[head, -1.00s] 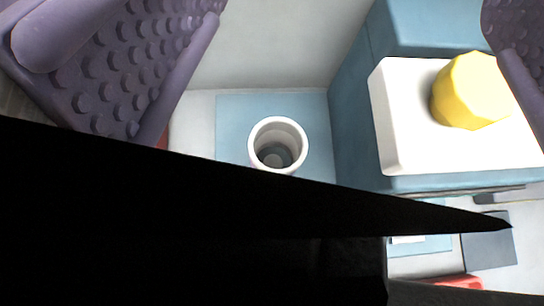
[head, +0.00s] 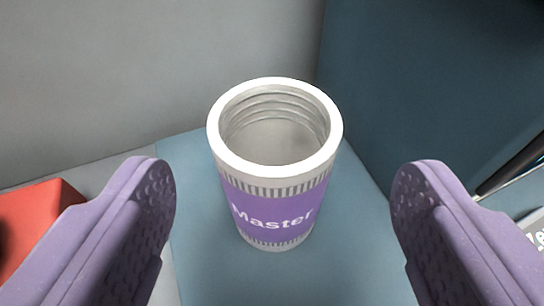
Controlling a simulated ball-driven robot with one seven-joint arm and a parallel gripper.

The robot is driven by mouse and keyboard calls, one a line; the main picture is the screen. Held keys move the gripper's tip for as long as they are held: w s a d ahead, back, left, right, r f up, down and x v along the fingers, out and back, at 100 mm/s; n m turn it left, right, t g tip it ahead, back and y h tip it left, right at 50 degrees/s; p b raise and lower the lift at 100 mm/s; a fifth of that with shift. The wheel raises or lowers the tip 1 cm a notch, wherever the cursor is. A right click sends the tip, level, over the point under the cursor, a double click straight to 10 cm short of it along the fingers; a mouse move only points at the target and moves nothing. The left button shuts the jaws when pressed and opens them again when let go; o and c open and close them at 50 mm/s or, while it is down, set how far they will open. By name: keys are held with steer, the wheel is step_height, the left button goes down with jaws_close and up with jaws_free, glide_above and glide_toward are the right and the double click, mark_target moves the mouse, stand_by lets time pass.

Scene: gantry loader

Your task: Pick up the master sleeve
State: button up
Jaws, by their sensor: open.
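The master sleeve (head: 272,205) is a white hollow cylinder with a purple band that reads "Master". It stands upright on a blue pad (head: 205,250), its open top and ridged inner wall facing me. My gripper (head: 283,195) is open, with one purple studded finger to the left of the sleeve and one to the right. Neither finger touches the sleeve; a gap shows on both sides. The fingertips appear at about the height of the sleeve's body in the picture; the exact depth is hard to tell.
A red block (head: 35,220) lies at the left, close to the left finger. A grey wall (head: 150,70) stands behind the sleeve. A dark blue block face (head: 420,90) rises at the right. A dark rod and a partly cut-off lettered item (head: 535,235) show at the right edge.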

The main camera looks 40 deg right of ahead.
mark_target(275, 98)
steer(key=x, duration=0.3)
steer(key=b+x, duration=0.1)
steer(key=shift+w+d+r, duration=0.15)
steer(key=shift+w+d, duration=0.05)
steer(key=shift+w, duration=0.3)
steer(key=shift+r, duration=0.1)
steer(key=c, duration=1.5)
steer(key=shift+o, duration=0.2)
steer(key=shift+r, duration=0.1)
steer(key=shift+r+p, duration=0.3)
steer(key=s+a+r+p, duration=0.2)
steer(key=s+p, duration=0.4)
steer(key=s, duration=0.1)
steer(key=s+a+r+p, duration=0.2)
steer(key=s+p, duration=0.4)
steer(key=s, duration=0.2)
steer(key=shift+s+a, duration=0.2)
steer(key=shift+a, duration=0.15)
